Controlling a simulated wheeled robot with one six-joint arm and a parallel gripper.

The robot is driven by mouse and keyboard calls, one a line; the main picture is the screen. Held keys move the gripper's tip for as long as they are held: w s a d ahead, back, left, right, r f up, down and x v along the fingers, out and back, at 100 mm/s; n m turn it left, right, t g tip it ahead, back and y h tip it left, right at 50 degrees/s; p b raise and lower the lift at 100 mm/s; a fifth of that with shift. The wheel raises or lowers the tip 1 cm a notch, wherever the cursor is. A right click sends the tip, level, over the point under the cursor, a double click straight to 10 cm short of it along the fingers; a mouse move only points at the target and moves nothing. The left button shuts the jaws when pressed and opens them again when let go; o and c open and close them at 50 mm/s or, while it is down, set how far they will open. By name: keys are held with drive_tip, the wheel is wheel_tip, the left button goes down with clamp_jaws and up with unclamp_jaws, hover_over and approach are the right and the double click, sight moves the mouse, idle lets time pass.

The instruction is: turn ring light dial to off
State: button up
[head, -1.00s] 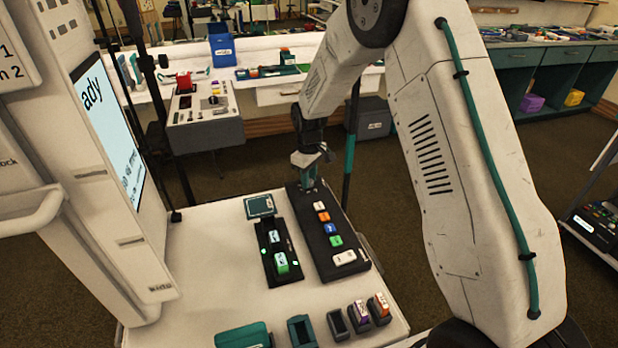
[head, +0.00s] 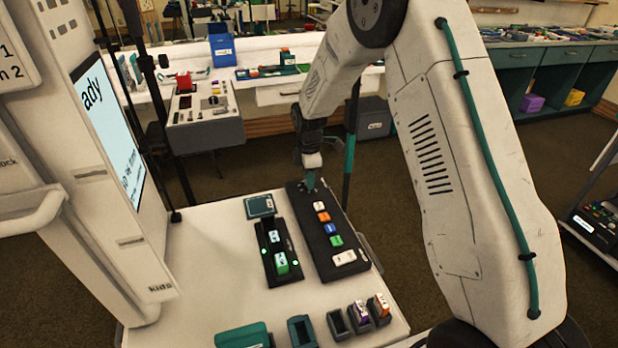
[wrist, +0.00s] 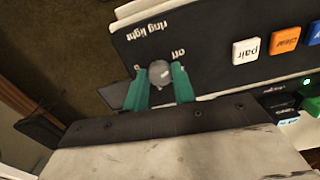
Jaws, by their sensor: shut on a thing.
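The ring light dial (wrist: 159,71) is a round grey knob on a black control panel (wrist: 210,50). The words "ring light" and "off" show upside down beside it in the wrist view. My gripper (wrist: 161,82) is shut on the dial, with one green finger on each side of it. The dial's exact pointing is hard to tell. In the head view my gripper (head: 311,181) reaches down to the far end of the black panel (head: 318,256), and the dial is hidden there.
On the panel are white, orange, blue and green buttons (head: 331,229). A smaller black unit (head: 279,263) with green lights stands to its left. Several small holders (head: 338,323) line the table's near edge. The white table (head: 205,265) is clear at left.

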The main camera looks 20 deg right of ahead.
drive_tip(key=shift+n, duration=0.6)
drive_tip(key=o, duration=1)
drive_tip(key=shift+r, duration=0.1)
wheel_tip(320, 180, up, 8)
drive_tip(key=shift+f, duration=0.15)
